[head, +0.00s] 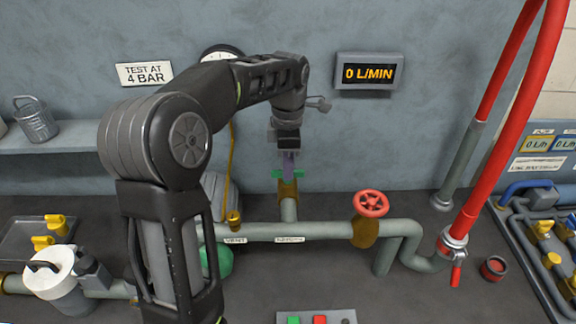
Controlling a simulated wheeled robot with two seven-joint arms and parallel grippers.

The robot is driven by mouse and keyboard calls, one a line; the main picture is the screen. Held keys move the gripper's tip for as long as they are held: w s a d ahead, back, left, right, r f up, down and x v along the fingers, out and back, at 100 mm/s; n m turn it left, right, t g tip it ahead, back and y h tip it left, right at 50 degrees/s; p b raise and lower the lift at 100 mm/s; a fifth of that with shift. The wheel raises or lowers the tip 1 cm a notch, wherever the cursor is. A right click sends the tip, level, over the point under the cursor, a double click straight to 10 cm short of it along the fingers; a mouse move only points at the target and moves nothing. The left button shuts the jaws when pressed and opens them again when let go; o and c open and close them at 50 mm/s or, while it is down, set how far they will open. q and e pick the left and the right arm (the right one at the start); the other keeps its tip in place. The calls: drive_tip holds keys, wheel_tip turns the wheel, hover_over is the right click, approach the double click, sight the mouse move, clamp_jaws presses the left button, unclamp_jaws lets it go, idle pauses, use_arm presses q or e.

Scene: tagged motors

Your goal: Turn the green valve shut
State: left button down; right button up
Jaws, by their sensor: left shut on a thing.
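The green valve has a green handle (276,174) on top of a brass body (289,192), on a short upright pipe in the middle of the head view. The display (369,72) on the wall reads 0 L/MIN. My right gripper is not in view.
A red handwheel (371,203) stands right of the valve on the grey pipe (320,230). Red hoses (500,130) run down at the right. A white-lidded can (58,275) stands at the left. A button panel (316,318) lies at the front. A rounded green object (218,261) is partly behind my arm.

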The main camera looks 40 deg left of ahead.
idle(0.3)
use_arm(q)
drive_tip(key=c, duration=1.5)
unclamp_jaws()
drive_tip(key=shift+o, duration=0.2)
drive_tip(key=shift+r, duration=0.1)
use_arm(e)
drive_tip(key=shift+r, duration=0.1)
